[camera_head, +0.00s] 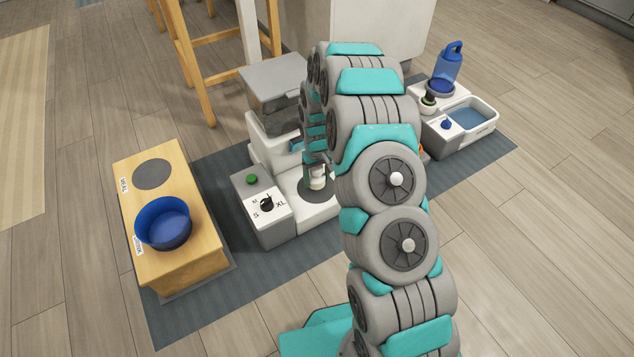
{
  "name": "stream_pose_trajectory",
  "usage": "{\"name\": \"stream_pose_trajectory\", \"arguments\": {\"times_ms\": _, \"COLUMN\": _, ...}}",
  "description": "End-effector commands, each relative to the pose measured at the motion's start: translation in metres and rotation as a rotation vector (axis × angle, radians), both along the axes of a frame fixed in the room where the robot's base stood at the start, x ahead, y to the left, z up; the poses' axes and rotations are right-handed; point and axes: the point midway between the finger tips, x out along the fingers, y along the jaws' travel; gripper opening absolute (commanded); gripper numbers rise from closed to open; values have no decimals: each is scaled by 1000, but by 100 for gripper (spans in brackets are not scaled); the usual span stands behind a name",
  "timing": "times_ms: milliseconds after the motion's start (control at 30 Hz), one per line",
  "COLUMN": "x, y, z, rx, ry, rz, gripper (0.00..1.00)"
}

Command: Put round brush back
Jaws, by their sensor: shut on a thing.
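My arm rises in front of the camera, and its far part bends down over the white feeder machine. My gripper (317,172) is small and partly hidden behind my arm, low over the machine's round dark plate (318,192). It is shut on a small pale thing, apparently the round brush (317,182). The bristles and exact outline cannot be made out. I cannot tell whether it touches the plate.
The feeder (275,215) has a green button and a size dial. A wooden stand (190,270) at left holds a blue bowl (163,223). At right is a white water station (470,130) with a blue bottle (447,65). A wooden stool (190,60) stands behind.

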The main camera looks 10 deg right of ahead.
Motion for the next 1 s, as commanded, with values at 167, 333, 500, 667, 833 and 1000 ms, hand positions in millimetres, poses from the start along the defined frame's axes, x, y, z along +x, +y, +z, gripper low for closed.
{"name": "stream_pose_trajectory", "arguments": {"times_ms": 167, "x": 8, "y": -1, "z": -1, "rx": -1, "ry": -2, "rz": 0, "gripper": 21}}
{"name": "stream_pose_trajectory", "arguments": {"times_ms": 333, "x": 7, "y": -2, "z": -24, "rx": -1, "ry": 5, "rz": 0, "gripper": 21}}
{"name": "stream_pose_trajectory", "arguments": {"times_ms": 500, "x": 8, "y": -2, "z": -37, "rx": -1, "ry": 0, "rz": 1, "gripper": 21}}
{"name": "stream_pose_trajectory", "arguments": {"times_ms": 667, "x": 9, "y": -2, "z": -36, "rx": -1, "ry": -1, "rz": 0, "gripper": 21}}
{"name": "stream_pose_trajectory", "arguments": {"times_ms": 833, "x": 8, "y": -2, "z": -39, "rx": -1, "ry": 0, "rz": 0, "gripper": 74}}
{"name": "stream_pose_trajectory", "arguments": {"times_ms": 1000, "x": 9, "y": -2, "z": -39, "rx": -1, "ry": 0, "rz": 0, "gripper": 93}}
